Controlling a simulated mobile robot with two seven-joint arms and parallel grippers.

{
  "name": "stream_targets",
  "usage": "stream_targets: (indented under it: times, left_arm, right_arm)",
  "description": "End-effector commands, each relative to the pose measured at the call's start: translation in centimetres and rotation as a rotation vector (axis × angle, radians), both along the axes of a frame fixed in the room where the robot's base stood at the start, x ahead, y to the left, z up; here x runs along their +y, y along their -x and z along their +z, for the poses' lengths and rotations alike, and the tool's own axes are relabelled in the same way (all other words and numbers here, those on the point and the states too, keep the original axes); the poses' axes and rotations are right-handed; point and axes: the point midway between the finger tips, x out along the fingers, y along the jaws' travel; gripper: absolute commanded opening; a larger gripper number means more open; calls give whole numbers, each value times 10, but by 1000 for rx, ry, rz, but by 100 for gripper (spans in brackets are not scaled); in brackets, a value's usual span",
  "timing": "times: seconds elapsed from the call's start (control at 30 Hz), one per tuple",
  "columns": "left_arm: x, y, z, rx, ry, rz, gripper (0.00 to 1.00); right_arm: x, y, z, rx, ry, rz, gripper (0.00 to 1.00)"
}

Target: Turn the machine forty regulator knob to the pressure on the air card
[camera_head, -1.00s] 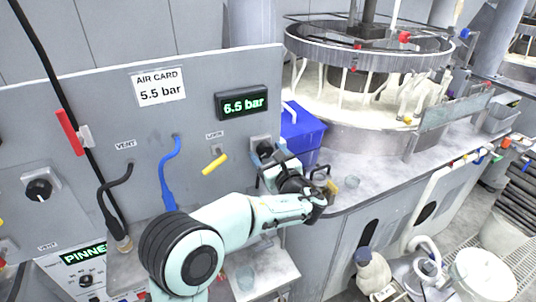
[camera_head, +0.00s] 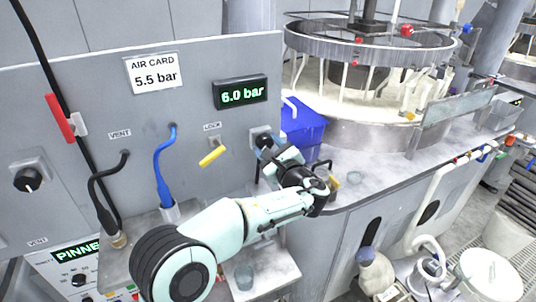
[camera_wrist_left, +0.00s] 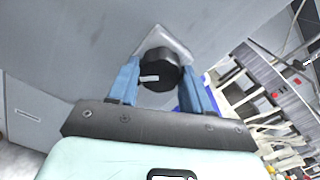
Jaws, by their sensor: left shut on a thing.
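The air card (camera_head: 154,74) on the grey panel reads 5.5 bar. The green display (camera_head: 240,92) to its right reads 6.0 bar. The black regulator knob (camera_head: 262,139) sits on a square plate below the display, partly hidden by my gripper. In the left wrist view the knob (camera_wrist_left: 158,73) shows a white pointer mark and lies between the blue fingers. My left gripper (camera_head: 267,146) is shut on the knob, and it also shows in the left wrist view (camera_wrist_left: 160,82). My right gripper is in neither view.
A yellow lock lever (camera_head: 212,156) and a blue hose (camera_head: 163,175) are left of the knob. A blue box (camera_head: 302,125) stands close on the right. Another black knob (camera_head: 28,179) is at far left. The round polishing machine (camera_head: 372,130) fills the back right.

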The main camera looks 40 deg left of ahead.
Motion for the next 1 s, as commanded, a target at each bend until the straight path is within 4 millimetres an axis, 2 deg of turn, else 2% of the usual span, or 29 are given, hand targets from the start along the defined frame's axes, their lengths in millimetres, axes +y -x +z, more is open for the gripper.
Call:
stream_targets:
  times: [0.03, 0.1, 0.4, 0.7, 1.0]
  left_arm:
    - [0, 1, -3, -39, 17, -1, 19]
    - [-1, 1, -3, -91, 44, -1, 19]
    - [0, 0, -1, -265, 136, 1, 19]
    - [0, 0, 1, -348, 178, 1, 19]
    - [0, 0, 1, -361, 185, 1, 19]
  right_arm:
    - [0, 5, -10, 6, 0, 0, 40]
    - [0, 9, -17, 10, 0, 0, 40]
    - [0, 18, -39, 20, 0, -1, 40]
    - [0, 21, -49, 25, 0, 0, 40]
    - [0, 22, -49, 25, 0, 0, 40]
